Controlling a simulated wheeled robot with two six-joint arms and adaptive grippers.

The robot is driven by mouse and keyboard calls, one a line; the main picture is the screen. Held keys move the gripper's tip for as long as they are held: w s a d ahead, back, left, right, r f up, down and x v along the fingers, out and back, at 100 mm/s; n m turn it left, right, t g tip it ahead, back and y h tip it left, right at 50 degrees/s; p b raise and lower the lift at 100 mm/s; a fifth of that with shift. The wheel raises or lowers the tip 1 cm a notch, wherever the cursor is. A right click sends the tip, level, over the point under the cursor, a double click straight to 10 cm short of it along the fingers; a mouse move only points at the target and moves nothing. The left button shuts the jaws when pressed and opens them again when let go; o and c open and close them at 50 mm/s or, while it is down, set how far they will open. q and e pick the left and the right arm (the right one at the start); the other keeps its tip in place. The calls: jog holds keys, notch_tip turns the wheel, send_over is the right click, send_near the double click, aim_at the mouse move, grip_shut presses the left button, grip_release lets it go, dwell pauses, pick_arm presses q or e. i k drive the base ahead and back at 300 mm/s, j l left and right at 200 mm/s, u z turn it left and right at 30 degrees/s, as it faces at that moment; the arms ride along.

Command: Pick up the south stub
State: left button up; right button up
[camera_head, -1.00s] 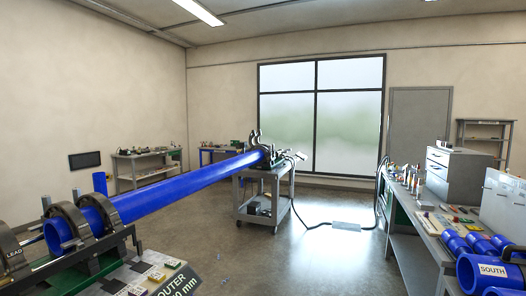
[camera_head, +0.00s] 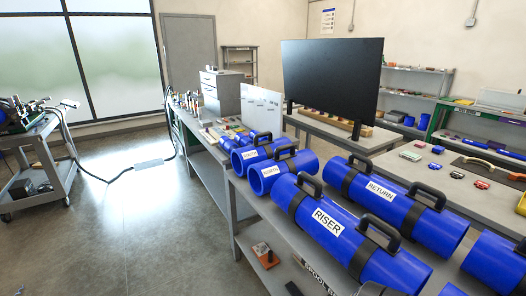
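The south stub (camera_head: 258,154) is a short blue pipe piece with a white label and a black carry handle. It lies on its side on the grey bench in the middle of the view, its open end facing the near left. A similar blue stub (camera_head: 283,172), whose small label appears to read NORTH, lies just in front of it and partly covers its side. The label on the south stub is small here. Neither of my grippers is in view, and nothing is seen holding the stub.
Large blue pipes labelled RISER (camera_head: 345,236) and RETURN (camera_head: 400,205) lie nearer on the bench. Smaller blue pieces (camera_head: 228,143) lie behind the stubs. A black screen (camera_head: 332,82) stands beyond. The floor (camera_head: 150,215) left of the bench is open; a cart (camera_head: 40,165) stands further left.

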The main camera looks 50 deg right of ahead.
aim_at(241, 158)
jog(key=z, duration=1.55)
jog(key=i+j+z, duration=0.1)
jog(key=i+j, duration=0.2)
jog(key=i+j+z, duration=0.1)
jog(key=i+j, duration=0.2)
jog(key=i+j+z, duration=0.1)
jog(key=i+j, duration=0.2)
jog(key=j, duration=0.15)
jog(key=i+j+z, duration=0.1)
jog(key=i+j, duration=0.15)
jog(key=i+j+z, duration=0.1)
jog(key=i+j, duration=0.15)
jog(key=j, duration=0.25)
jog(key=i+j+z, duration=0.1)
jog(key=i+j, duration=0.15)
jog(key=j, duration=0.2)
jog(key=i+j+z, duration=0.1)
jog(key=i+j, duration=0.15)
jog(key=j, duration=0.2)
